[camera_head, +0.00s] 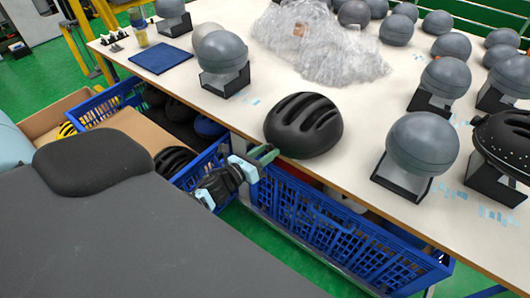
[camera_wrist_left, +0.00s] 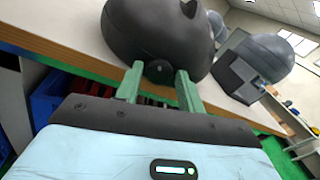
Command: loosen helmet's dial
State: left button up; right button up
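A black vented helmet (camera_head: 303,125) sits on the table near its front edge in the head view. In the left wrist view the helmet (camera_wrist_left: 155,32) fills the top middle, with its round black dial (camera_wrist_left: 159,71) facing me at the lower rim. My left gripper (camera_head: 266,154) reaches the helmet's near side from the left, over the table edge. In the left wrist view its two green fingers are apart, one on each side of the dial; whether they touch it is hard to tell. The dial is hidden in the head view. My right gripper is not in view.
The pale table (camera_head: 330,180) carries several grey head forms on black stands, one (camera_head: 422,143) right of the helmet. Clear plastic wrap (camera_head: 318,45) lies behind. Blue crates (camera_head: 335,235) stand below the table edge. A dark blue pad (camera_head: 160,58) lies at the left.

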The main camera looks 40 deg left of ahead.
pick_arm(q)
jog(key=c, duration=0.6)
